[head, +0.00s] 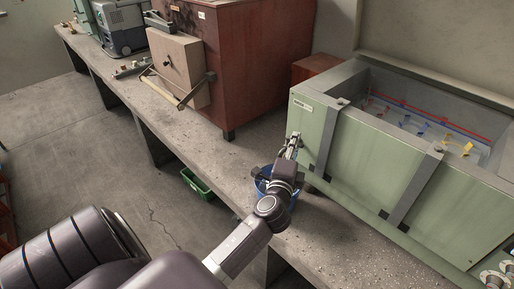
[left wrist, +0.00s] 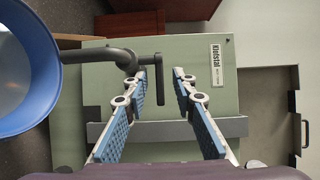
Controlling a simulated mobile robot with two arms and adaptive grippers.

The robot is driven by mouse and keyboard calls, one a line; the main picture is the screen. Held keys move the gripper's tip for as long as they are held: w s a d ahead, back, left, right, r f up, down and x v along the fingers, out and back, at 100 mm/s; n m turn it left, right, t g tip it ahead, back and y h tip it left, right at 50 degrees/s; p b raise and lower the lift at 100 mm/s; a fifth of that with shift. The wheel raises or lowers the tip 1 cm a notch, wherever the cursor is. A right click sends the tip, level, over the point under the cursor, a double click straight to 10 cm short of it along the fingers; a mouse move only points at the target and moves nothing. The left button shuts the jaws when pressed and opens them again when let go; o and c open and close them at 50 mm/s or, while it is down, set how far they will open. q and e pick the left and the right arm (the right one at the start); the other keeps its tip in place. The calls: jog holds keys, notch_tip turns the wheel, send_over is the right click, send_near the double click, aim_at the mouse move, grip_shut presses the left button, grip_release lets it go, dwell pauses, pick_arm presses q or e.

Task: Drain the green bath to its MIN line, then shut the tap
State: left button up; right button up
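The green bath (head: 365,165) stands at the right of the bench in the head view. Red and blue marks and small coloured pieces show inside it; the liquid's level against a MIN line is too small to tell. My left gripper (head: 291,146) is at the bath's near left end. In the left wrist view the gripper (left wrist: 160,75) is open, with the dark tap lever (left wrist: 159,85) between its fingers, apparently touching neither. The tap's pipe (left wrist: 95,56) runs left over a blue bucket (left wrist: 20,75). In the head view my arm partly hides the bucket (head: 290,203).
A red-brown cabinet (head: 250,50) with a wooden panel (head: 178,68) and a grey machine (head: 120,25) stand farther back along the concrete bench (head: 330,235). A green crate (head: 196,184) lies on the floor.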

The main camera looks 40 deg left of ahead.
pick_arm(q)
jog(key=s+m+t+h, duration=0.2)
jog(key=s+m+h, duration=0.2)
jog(key=s+h, duration=0.4)
jog(key=s+d+f+n+g+y, duration=0.2)
jog(key=s+f+n+g, duration=0.3)
jog(key=f, duration=0.4)
jog(key=s+d+f+n+g+y, duration=0.1)
jog(key=s+d+f+n+g, duration=0.1)
jog(key=s+f+n+g, duration=0.3)
jog(key=s+f+n, duration=0.3)
jog(key=s+f, duration=0.1)
jog(key=shift+s+d+f+y+b, duration=0.2)
jog(key=shift+s+d+y+b, duration=0.1)
jog(key=shift+s+d+y, duration=0.1)
jog(key=shift+f, duration=0.1)
